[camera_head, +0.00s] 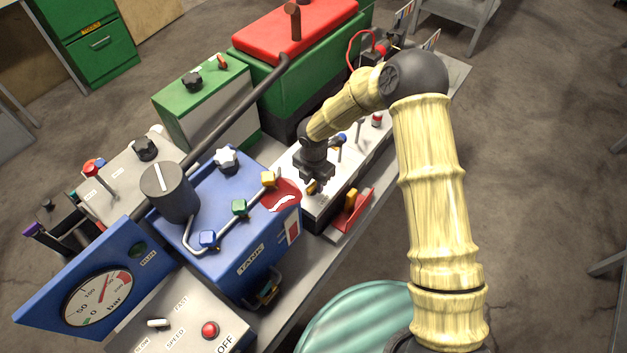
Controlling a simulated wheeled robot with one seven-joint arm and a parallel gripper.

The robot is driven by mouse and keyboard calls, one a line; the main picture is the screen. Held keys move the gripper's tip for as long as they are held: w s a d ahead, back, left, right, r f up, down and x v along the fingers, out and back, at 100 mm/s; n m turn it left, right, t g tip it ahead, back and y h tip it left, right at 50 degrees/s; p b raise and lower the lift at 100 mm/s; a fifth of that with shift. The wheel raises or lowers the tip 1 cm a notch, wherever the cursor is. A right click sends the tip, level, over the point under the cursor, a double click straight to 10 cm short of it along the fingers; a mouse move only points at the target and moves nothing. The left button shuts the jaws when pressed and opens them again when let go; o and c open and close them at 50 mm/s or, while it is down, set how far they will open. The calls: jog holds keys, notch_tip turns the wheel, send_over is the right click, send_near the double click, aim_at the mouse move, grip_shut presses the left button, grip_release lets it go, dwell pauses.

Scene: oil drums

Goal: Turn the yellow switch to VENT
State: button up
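A small yellow switch (311,188) shows on the white panel (285,160), right at my gripper's fingertips. My gripper (316,184) points down over this panel and partly hides the switch. I cannot tell whether the fingers touch it or whether they are open or shut. A VENT marking is not readable in this view. Other yellow parts are a yellow handle (268,179) on the blue TANK box (225,215) and a yellow piece (351,199) in a red bracket (357,214).
Blue (342,138) and red (377,120) controls stand farther back on the panel. The blue box with its green and blue handles is close on the left. A gauge (98,298) and a speed box (180,318) are in front.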

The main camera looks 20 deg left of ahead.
grip_shut()
jog(key=shift+m, duration=0.3)
jog(key=m+b, duration=0.2)
jog(key=m, duration=0.1)
jog(key=shift+f, duration=0.1)
jog(key=m+b, duration=0.1)
jog(key=m, duration=0.4)
jog(key=shift+s+d+b, duration=0.15)
jog(key=shift+b, duration=0.2)
jog(key=m+b, duration=0.2)
jog(key=m, duration=0.3)
jog(key=shift+s, duration=0.15)
jog(key=shift+m+b, duration=0.45)
jog(key=shift+m, duration=1.65)
